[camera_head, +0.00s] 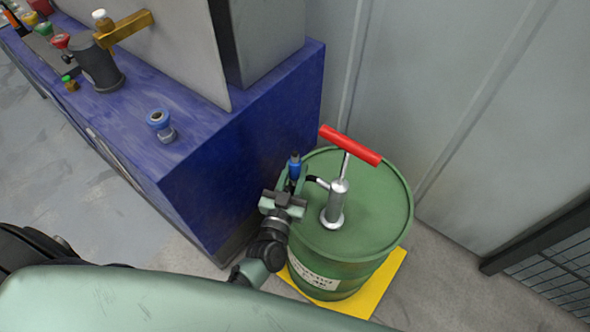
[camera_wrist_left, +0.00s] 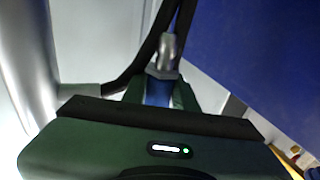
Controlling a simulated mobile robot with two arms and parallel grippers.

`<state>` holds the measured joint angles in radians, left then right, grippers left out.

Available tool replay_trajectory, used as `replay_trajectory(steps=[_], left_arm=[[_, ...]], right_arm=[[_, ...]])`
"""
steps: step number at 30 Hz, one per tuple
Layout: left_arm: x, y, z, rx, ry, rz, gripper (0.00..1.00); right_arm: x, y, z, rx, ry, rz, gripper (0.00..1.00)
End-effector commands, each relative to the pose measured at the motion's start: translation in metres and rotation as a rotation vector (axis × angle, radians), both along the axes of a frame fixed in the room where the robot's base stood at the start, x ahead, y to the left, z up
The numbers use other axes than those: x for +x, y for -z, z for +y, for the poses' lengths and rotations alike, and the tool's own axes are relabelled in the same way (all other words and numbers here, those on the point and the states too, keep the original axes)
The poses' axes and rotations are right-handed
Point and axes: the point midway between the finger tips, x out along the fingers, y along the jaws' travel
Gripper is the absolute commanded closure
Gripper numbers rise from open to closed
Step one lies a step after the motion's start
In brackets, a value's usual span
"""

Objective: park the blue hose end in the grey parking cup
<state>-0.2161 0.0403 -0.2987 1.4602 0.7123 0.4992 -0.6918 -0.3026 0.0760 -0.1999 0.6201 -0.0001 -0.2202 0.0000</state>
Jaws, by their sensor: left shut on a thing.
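The blue hose end (camera_head: 294,165) is upright beside the pump on the green drum (camera_head: 370,215). My left gripper (camera_head: 290,182) is shut on it. The left wrist view shows the blue hose end (camera_wrist_left: 157,93) between the two green fingers (camera_wrist_left: 160,100), with a metal fitting and black hose beyond it. My right gripper is not in view.
The metal hand pump (camera_head: 337,204) with its red handle (camera_head: 350,145) stands close right of my left gripper. The blue bench (camera_head: 210,150) rises close to its left and carries a blue-ringed fitting (camera_head: 159,119). A yellow pad (camera_head: 385,285) lies under the drum.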

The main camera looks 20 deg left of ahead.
Motion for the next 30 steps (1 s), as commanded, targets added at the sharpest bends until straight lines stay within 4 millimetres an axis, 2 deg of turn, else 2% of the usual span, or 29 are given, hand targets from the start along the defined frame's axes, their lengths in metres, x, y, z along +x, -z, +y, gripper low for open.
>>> replay_trajectory(steps=[3,10,30], left_arm=[[0.001,0.016,0.000,0.000,-0.001,-0.002,1.00],[0.001,0.032,0.000,0.000,-0.002,-0.004,1.00],[0.000,0.033,0.000,0.000,-0.001,-0.003,1.00]], right_arm=[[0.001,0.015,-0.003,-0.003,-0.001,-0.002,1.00],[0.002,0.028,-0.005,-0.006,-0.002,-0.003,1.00],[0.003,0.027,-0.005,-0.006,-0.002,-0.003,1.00]])
